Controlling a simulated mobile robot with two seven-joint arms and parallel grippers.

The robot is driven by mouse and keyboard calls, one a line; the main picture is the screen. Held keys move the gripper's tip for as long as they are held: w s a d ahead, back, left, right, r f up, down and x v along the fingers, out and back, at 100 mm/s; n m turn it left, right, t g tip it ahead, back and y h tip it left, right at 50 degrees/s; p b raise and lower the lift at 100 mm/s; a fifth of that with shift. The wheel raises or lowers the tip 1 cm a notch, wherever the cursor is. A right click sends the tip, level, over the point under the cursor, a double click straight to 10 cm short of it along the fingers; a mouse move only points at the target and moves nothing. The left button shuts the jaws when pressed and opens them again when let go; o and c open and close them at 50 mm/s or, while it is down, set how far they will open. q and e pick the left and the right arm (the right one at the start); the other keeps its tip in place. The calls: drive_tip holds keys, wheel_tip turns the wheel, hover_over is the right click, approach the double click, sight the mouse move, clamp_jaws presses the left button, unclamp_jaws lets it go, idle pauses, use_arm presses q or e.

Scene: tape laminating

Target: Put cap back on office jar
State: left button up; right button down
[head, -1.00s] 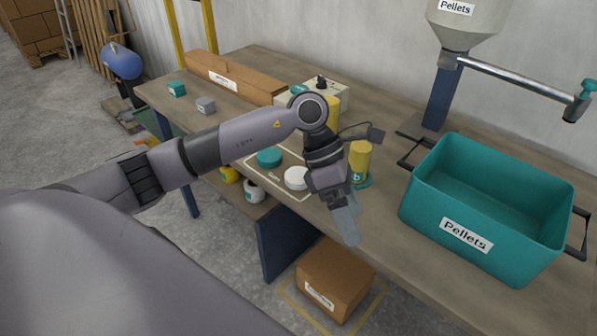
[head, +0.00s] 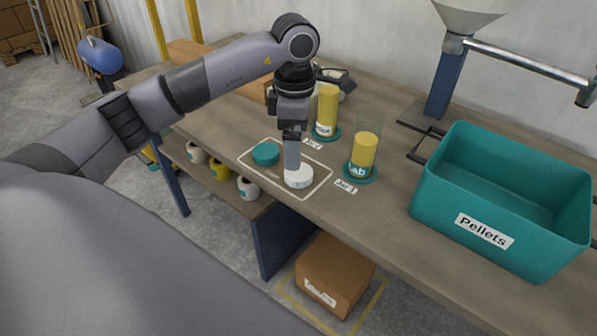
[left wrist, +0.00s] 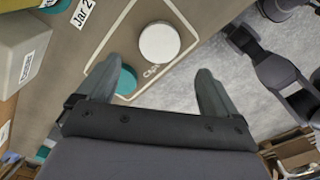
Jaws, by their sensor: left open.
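A white cap (head: 299,179) and a teal cap (head: 265,153) lie in a white-outlined area on the bench. A yellow-filled jar labelled "Lab" (head: 364,153) stands uncapped on a teal coaster near the label "Jar 1". A second yellow-filled jar (head: 327,105) stands behind it; its label is too small to read. My left gripper (head: 292,170) points down above the white cap and partly hides it. In the left wrist view its fingers are open and apart, with the white cap (left wrist: 159,41) beyond the tips. The teal cap (left wrist: 126,82) is partly behind one finger.
A large teal "Pellets" bin (head: 485,235) stands on the right of the bench, by a hopper post (head: 443,90). White and yellow pots (head: 219,168) sit on a shelf below. A cardboard box (head: 333,275) is on the floor. The bench front edge is close to the caps.

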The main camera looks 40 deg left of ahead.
sight(299, 175)
use_arm(q)
drive_tip(key=shift+f, duration=0.1)
drive_tip(key=shift+f, duration=0.9)
wheel_tip(299, 175, down, 5)
drive_tip(key=shift+w+d+f, duration=0.1)
drive_tip(key=shift+w+f, duration=0.05)
drive_tip(key=c, duration=1.1)
